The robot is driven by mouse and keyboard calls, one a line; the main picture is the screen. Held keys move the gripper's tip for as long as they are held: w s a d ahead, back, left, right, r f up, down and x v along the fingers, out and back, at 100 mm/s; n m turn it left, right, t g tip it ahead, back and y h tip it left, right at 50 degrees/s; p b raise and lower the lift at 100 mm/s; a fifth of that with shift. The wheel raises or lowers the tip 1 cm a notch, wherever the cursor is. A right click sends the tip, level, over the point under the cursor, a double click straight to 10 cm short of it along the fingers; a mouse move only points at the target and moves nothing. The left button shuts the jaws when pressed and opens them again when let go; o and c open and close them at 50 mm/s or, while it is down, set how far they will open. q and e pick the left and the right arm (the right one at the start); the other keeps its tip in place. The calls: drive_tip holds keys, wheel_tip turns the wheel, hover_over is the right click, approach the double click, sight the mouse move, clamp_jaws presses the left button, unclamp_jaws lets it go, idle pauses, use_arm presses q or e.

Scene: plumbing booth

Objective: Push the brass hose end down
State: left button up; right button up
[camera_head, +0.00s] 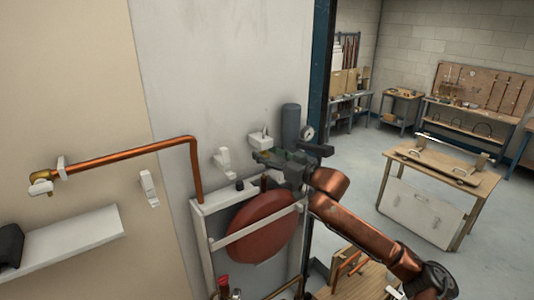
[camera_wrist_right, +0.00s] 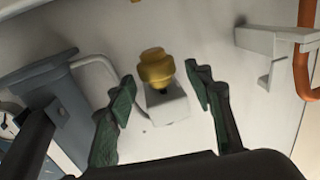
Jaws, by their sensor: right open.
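The brass hose end (camera_wrist_right: 156,68) shows in the right wrist view as a yellow-brass piece on a white wall holder (camera_wrist_right: 166,103). My right gripper (camera_wrist_right: 161,80) is open, with one green-padded finger on each side of the hose end and a visible gap to both. Whether the fingers are level with it in depth I cannot tell. In the head view my right gripper (camera_head: 272,158) is at the wall, just below a white bracket (camera_head: 260,138); I cannot make out the hose end there. My left gripper is not in view.
A red round tank (camera_head: 262,228) in a pale frame stands below the gripper. A grey cylinder (camera_head: 291,125) and a gauge (camera_head: 307,133) are close behind it. A copper pipe (camera_head: 120,156) runs along the wall at left. A wooden table (camera_head: 440,165) stands at right, with open floor around it.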

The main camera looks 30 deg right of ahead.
clamp_jaws()
idle(0.6)
